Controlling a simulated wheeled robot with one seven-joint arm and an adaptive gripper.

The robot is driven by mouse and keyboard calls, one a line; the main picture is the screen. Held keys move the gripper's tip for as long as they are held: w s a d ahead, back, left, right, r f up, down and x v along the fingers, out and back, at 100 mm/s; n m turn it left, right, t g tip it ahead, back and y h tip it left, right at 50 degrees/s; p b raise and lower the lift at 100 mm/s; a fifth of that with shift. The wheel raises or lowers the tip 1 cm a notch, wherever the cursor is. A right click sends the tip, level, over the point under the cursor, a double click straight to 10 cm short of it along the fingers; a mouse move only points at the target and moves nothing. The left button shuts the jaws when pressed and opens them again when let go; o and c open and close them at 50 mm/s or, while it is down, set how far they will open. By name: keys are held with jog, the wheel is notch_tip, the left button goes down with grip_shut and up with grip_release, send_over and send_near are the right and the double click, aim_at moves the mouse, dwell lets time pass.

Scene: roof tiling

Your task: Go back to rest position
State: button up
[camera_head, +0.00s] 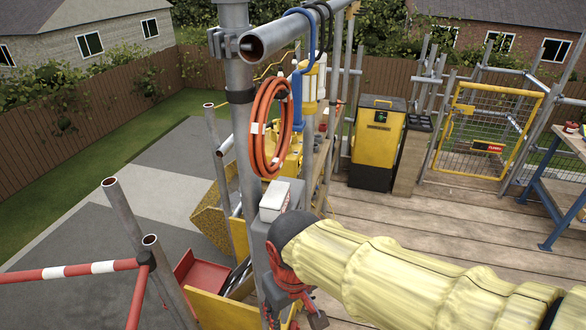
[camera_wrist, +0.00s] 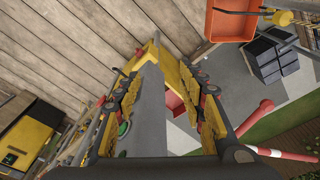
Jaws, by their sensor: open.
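My arm, in a pale yellow sleeve, reaches in from the lower right in the head view. My gripper (camera_head: 310,313) hangs at its end, low beside the grey scaffold post (camera_head: 241,140) and partly hidden there. In the wrist view, my gripper (camera_wrist: 160,68) shows two black and yellow fingers spread apart. Grey paving and a red shape show through the gap between them. Nothing is held.
An orange hose coil (camera_head: 271,128) hangs by the post. A yellow cabinet (camera_head: 377,142) and yellow mesh gate (camera_head: 487,130) stand behind. The plank deck (camera_head: 400,218) is mostly clear. An orange tray (camera_wrist: 232,20) shows in the wrist view.

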jog(key=s+d+r+m+t+b, duration=0.1)
jog(key=s+d+m+t+b, duration=0.1)
jog(key=d, duration=0.8)
jog(key=s+d+r+m+t+b, duration=0.1)
jog(key=d+m, duration=0.3)
jog(key=d, duration=0.6)
jog(key=shift+s+d+r+m+t+h+b, duration=0.2)
jog(key=shift+s+r+m+t+h+b, duration=0.1)
jog(key=shift+s+t+h+b, duration=0.25)
jog(key=shift+s, duration=0.15)
jog(key=shift+c, duration=0.8)
